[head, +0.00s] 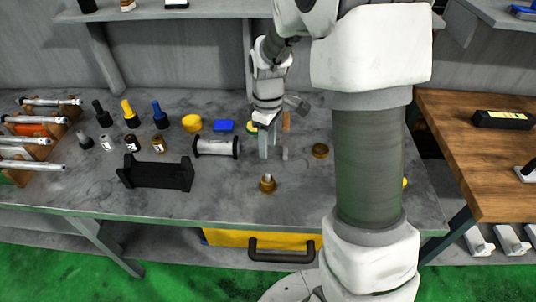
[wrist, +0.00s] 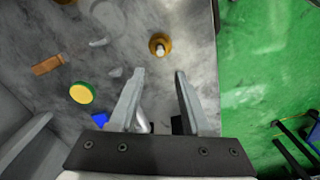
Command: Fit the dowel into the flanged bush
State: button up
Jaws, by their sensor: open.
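The brass-coloured flanged bush (head: 267,186) stands near the front of the grey bench. A pale pin, seemingly the dowel (head: 267,176), stands upright in its middle; how deep it sits is hidden. In the wrist view the bush (wrist: 153,42) lies beyond the fingertips, with the pale dowel end (wrist: 160,49) inside its ring. My gripper (head: 268,155) points down over the bench, behind the bush in the head view. Its fingers (wrist: 160,73) are apart with nothing between their tips. My gripper is apart from the bush and dowel.
A second brass ring (head: 320,150) lies to the right. A small grey piece (head: 285,153) is close beside my gripper. A grey roller (head: 217,147) and black cradle (head: 156,173) stand to the left. The bench around the bush is clear.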

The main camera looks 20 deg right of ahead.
jog(key=s+r+m+t, duration=0.35)
jog(key=s+r, duration=0.55)
jog(key=r, duration=0.4)
jog(key=s+r+m+t, duration=0.2)
jog(key=s+r+m, duration=0.3)
jog(key=s, duration=0.6)
jog(key=shift+s+m, duration=0.25)
jog(key=shift+m, duration=0.4)
